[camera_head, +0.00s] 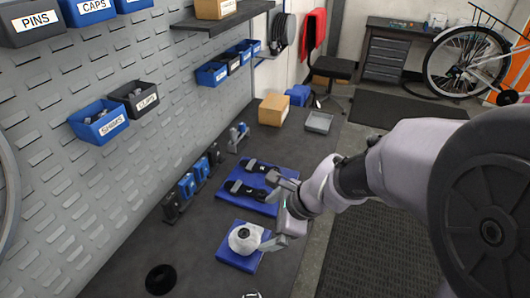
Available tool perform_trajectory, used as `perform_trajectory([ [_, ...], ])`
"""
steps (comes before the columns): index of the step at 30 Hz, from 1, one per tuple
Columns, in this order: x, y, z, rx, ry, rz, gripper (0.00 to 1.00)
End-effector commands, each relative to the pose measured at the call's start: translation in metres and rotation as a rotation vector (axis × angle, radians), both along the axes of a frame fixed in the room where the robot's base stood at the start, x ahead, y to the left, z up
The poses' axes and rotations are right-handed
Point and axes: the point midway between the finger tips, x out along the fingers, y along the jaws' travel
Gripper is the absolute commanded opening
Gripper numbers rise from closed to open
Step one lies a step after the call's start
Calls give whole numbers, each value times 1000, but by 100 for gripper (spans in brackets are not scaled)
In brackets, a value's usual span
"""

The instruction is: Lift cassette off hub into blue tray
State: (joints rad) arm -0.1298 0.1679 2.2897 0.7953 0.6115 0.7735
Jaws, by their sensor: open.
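My gripper (277,212) is open and empty at the middle of the picture. One finger is by the blue mat or tray and the other is close to the right side of a white rounded part with a dark centre (244,237). Whether it touches that part cannot be told. The white part sits on a flat blue piece (233,261), perhaps a mat or tray. A larger blue mat or tray (262,207) behind it bears two dark long items (245,190). I cannot tell which part is the cassette or the hub.
A black ring (160,280) lies on the dark bench (195,255) at front left. Blue and black upright holders (187,186) line the wall side. A cardboard box (273,110) and grey tray (319,122) stand at the far end. Labelled bins (98,121) hang on the panel.

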Motion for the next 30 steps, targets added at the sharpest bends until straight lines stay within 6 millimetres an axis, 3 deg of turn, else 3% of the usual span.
perform_trajectory([
  [1,2,7,-23,-1,4,4,100],
  [6,15,29,-63,-1,1,6,100],
  [14,22,43,-86,-2,0,5,100],
  [20,27,60,-121,-3,-1,6,100],
  [27,29,64,-122,-1,-1,5,100],
  [30,29,64,-122,-1,-1,5,80],
])
